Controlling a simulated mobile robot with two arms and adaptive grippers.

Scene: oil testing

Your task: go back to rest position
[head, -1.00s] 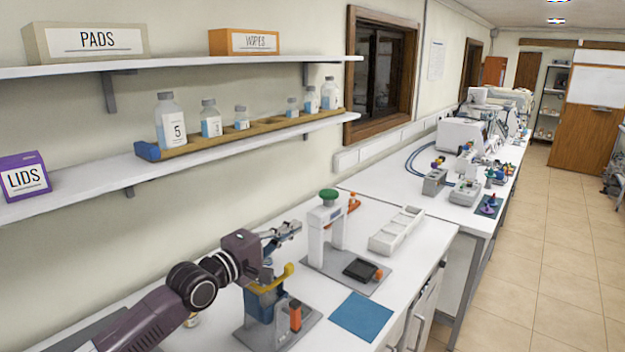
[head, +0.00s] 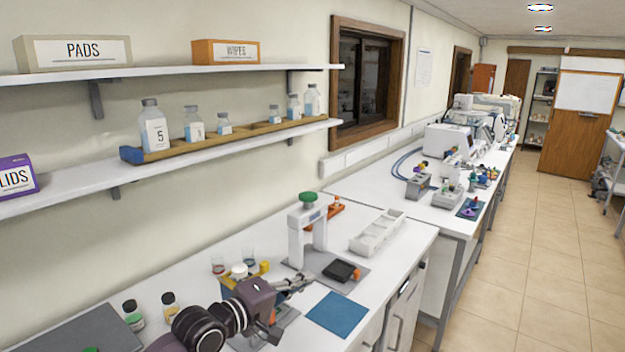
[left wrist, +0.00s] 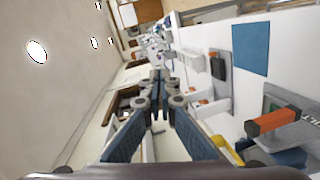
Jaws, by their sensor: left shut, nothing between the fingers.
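My left gripper (head: 298,281) is shut and empty at the end of my dark arm, which comes in from the bottom of the head view. It is over the near bench, in front of the white press-like stand with a green knob (head: 308,198). In the left wrist view the blue-padded fingers (left wrist: 159,78) meet at their tips with nothing between them. My right gripper is in neither view.
The near bench holds a blue mat (head: 336,314), a white tray (head: 377,232) and small bottles (head: 133,315). A yellow and blue fixture is partly hidden behind my arm. A wall shelf carries a bottle rack (head: 170,152). Tiled floor at right is clear.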

